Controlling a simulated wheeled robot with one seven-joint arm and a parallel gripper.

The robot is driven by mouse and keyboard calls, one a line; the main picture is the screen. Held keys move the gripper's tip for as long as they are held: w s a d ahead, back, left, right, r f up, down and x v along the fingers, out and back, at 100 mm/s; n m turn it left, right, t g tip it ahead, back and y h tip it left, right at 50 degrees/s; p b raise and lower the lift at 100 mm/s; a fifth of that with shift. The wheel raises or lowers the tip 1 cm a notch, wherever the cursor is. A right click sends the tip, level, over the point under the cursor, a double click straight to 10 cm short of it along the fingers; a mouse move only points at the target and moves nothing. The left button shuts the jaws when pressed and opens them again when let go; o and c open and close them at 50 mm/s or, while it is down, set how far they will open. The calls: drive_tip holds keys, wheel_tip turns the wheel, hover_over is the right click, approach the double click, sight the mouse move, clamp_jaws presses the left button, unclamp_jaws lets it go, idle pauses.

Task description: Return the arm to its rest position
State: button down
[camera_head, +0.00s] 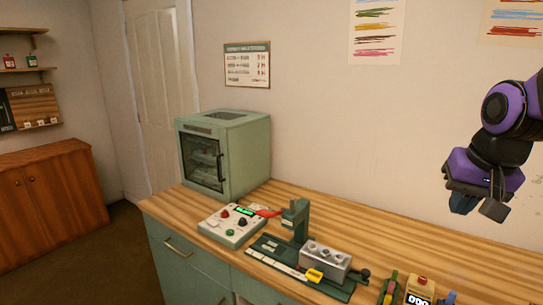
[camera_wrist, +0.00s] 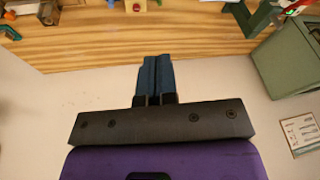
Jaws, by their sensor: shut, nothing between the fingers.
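My gripper (camera_head: 462,204) is raised in the air at the right of the head view, above the wooden tabletop (camera_head: 400,225) and in front of the wall. My arm is purple and black. In the wrist view, the gripper's two dark blue fingers (camera_wrist: 155,75) lie together, shut, with nothing between them. The fingers touch no object.
A green cabinet (camera_head: 245,155) with a glass door stands at the table's left end. A control box (camera_head: 229,226) with buttons, a green press (camera_head: 296,220) and a grey block (camera_head: 325,259) stand along the table. Small coloured items (camera_head: 419,288) crowd the front right edge. The air around my gripper is clear.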

drive_tip(key=s+a+r+n+t, duration=0.1)
drive_tip(key=s+r+n, duration=0.3)
drive_tip(key=s, duration=0.7)
drive_tip(key=shift+a+t, duration=0.3)
drive_tip(key=shift+a, duration=0.4)
drive_tip(key=shift+s, duration=0.1)
idle(0.7)
